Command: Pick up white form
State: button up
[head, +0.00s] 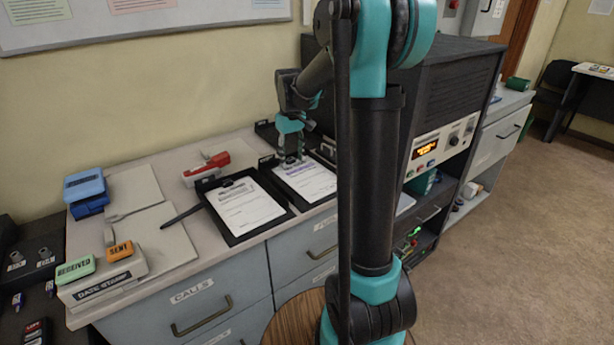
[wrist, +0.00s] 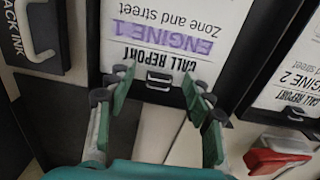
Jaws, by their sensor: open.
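A white form (head: 304,181) with a purple ENGINE 1 stamp (wrist: 178,34) lies in a dark tray or clipboard (head: 262,163) on the counter. A second white form (head: 243,207), marked ENGINE 2 in the wrist view (wrist: 292,88), lies in a black holder to its left in the head view. My gripper (head: 292,160) is open and empty at the clip end of the ENGINE 1 form. In the wrist view its fingertips (wrist: 161,88) straddle the small clip (wrist: 158,80). Whether they touch anything I cannot tell. My arm hides part of the form's right side.
A red-and-white stapler-like object (head: 209,168) sits left of my gripper. A black ink pad (wrist: 35,35) is close by in the wrist view. A dark radio cabinet (head: 450,100) stands to the right. Stamps (head: 120,250) and a blue box (head: 85,187) are at the left.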

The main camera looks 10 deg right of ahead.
jog(key=shift+c, duration=0.4)
jog(key=c, duration=1.1)
jog(key=shift+r, duration=0.1)
